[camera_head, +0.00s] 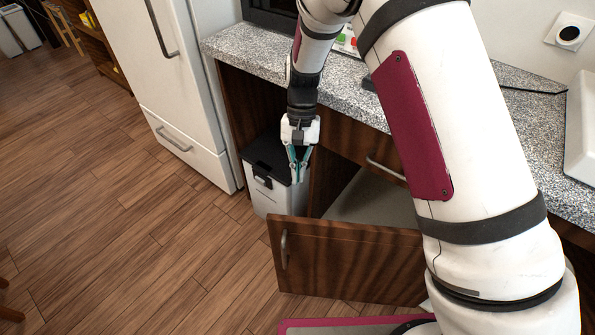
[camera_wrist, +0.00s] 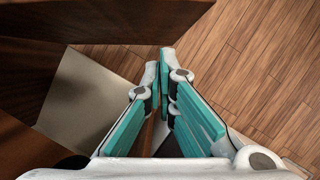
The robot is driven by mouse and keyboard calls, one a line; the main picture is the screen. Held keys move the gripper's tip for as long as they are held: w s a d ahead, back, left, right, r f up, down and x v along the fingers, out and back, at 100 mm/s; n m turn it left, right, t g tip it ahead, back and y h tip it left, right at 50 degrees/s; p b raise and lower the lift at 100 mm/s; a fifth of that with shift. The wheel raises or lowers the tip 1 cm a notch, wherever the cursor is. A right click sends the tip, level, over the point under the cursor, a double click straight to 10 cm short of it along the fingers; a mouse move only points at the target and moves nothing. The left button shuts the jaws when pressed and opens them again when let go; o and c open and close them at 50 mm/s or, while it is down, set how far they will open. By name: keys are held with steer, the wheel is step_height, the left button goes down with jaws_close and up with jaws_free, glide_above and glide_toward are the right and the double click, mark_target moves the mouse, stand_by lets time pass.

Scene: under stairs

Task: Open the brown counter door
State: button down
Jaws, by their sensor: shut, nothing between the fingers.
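The brown counter door (camera_head: 345,262) stands swung out from the cabinet under the counter, with a vertical metal handle (camera_head: 284,250) near its left edge. Its opening shows a pale cabinet floor (camera_head: 372,203). My gripper (camera_head: 299,181) points down above and behind the door, near the left side of the opening, apart from the handle. In the wrist view its teal-padded fingers (camera_wrist: 164,92) come together at the tips with nothing between them. The dark brown panel at the upper left of the wrist view (camera_wrist: 100,22) appears to be the door. My arm hides the door's right end.
A white bin with a black lid (camera_head: 266,187) stands left of the opening. A white fridge (camera_head: 172,85) is further left. The granite counter (camera_head: 250,50) lies above, with a drawer handle (camera_head: 385,169) below it. Wooden floor (camera_head: 130,220) is clear at left.

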steer(key=s+f, duration=0.6)
steer(key=shift+s+a+f, duration=0.15)
steer(key=shift+s+a, duration=0.15)
steer(key=shift+a, duration=0.1)
